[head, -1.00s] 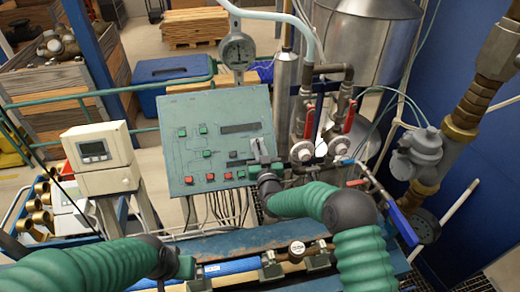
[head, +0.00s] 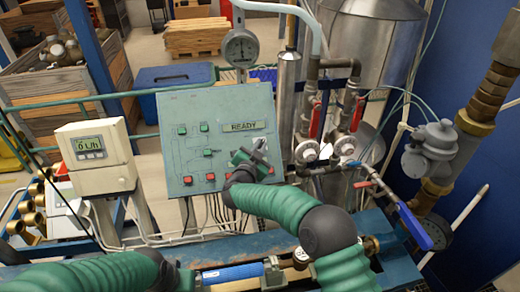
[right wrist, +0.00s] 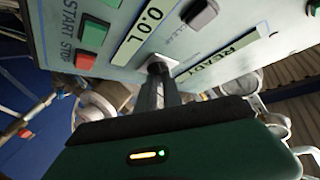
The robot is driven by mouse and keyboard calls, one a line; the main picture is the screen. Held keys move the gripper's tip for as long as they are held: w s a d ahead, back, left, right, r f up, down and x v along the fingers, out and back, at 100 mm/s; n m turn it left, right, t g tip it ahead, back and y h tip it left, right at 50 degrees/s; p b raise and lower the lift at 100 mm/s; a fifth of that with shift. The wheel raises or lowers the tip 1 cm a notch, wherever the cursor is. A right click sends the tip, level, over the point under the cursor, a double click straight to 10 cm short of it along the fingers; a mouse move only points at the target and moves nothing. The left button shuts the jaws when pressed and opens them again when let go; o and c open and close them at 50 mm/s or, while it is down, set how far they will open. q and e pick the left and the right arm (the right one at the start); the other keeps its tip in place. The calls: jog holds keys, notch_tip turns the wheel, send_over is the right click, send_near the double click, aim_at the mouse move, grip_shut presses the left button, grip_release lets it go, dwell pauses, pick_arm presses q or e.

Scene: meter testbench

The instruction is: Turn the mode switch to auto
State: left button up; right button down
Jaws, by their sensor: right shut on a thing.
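The blue-green control panel (head: 205,150) stands mid-bench, its display (head: 243,127) reading READY. My right gripper (head: 256,157) is at the panel's lower right. In the right wrist view its dark fingers (right wrist: 158,78) reach the panel face and are shut on a small switch there, which I take as the mode switch. The fingers hide most of it, so its setting cannot be read.
Red and green buttons sit on the panel, with START and STOP buttons (right wrist: 88,60) close to my right fingers. A flow meter (head: 92,150) reads 0 L/h at left. Red-handled valves (head: 315,120) and a blue lever (head: 414,226) stand at right. Pipes run along the bench front.

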jog(key=shift+r+m+h, duration=0.15)
jog(key=shift+m+h, duration=0.25)
jog(key=shift+m, duration=0.2)
jog(key=c, duration=1.5)
grip_release()
jog(key=shift+w+g, duration=0.1)
jog(key=shift+g, duration=0.2)
jog(key=shift+a, duration=0.1)
jog(key=shift+s+a+f+b, duration=0.15)
jog(key=shift+s+f+b, duration=0.05)
jog(key=shift+s+b, duration=0.15)
jog(key=b+v, duration=0.5)
jog(key=v, duration=1.1)
